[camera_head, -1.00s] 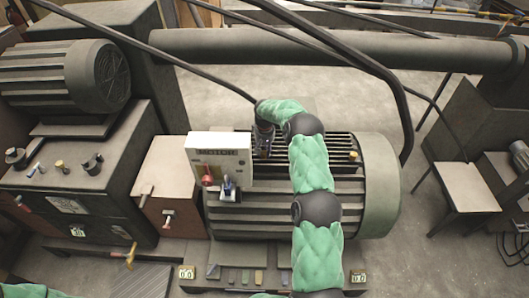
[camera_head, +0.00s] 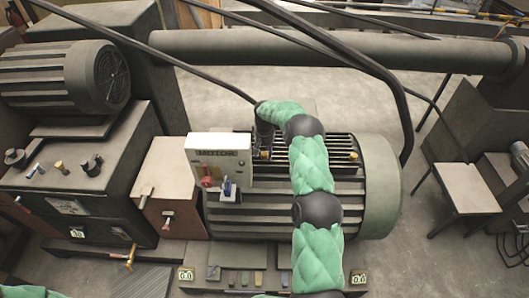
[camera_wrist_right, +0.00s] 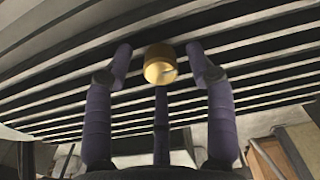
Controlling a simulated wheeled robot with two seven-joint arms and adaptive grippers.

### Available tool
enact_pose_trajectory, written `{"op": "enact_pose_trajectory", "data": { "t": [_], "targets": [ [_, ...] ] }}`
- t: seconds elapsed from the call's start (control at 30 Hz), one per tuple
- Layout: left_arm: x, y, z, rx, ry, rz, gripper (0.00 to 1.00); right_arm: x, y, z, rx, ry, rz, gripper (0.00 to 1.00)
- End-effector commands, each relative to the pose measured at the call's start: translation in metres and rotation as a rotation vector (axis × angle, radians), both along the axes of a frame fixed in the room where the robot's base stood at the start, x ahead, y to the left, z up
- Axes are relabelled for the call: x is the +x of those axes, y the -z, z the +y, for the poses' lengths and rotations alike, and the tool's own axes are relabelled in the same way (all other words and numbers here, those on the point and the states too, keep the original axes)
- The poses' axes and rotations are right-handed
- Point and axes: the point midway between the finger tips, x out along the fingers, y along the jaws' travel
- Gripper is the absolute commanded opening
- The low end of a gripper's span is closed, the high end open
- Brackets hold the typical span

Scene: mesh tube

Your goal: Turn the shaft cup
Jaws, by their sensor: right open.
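A small brass cup (camera_wrist_right: 160,64), which I take for the shaft cup, stands out from the ribbed motor casing in the right wrist view. In the head view it shows (camera_head: 265,155) on the top of the large motor (camera_head: 265,213), just below my right gripper (camera_head: 264,139). In the wrist view my right gripper (camera_wrist_right: 159,54) is open. Two purple fingers stand on either side of the cup, with gaps between them and it, and a third finger is below it. My left gripper is not in view; only a piece of green sleeve shows at the bottom left.
A white control box (camera_head: 218,148) with a red knob and a blue switch stands close left of my right gripper. Another brass cup (camera_head: 353,156) sits at the motor's right. Black cables cross above. A stool (camera_head: 465,188) stands on open floor at the right.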

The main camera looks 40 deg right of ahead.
Motion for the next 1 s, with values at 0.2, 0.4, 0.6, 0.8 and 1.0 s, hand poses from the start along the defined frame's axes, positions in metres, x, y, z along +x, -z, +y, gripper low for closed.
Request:
{"op": "enact_pose_trajectory", "data": {
  "t": [0.2, 0.4, 0.6, 0.8, 1.0],
  "targets": [
    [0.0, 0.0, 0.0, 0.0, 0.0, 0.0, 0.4, 0.001, -0.01, -0.001, -0.002, 0.0, -0.004, 0.56],
    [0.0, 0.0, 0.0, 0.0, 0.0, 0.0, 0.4, 0.002, -0.043, -0.001, -0.003, 0.0, -0.005, 0.56],
    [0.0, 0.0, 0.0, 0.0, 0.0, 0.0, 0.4, 0.001, -0.083, -0.001, -0.002, -0.001, -0.004, 0.56],
    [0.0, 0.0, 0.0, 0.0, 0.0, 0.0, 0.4, 0.001, -0.109, 0.0, -0.001, 0.0, -0.002, 0.56],
    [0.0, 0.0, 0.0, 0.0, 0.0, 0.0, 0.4, 0.0, -0.119, 0.0, 0.0, 0.0, 0.0, 0.56]
  ]
}}
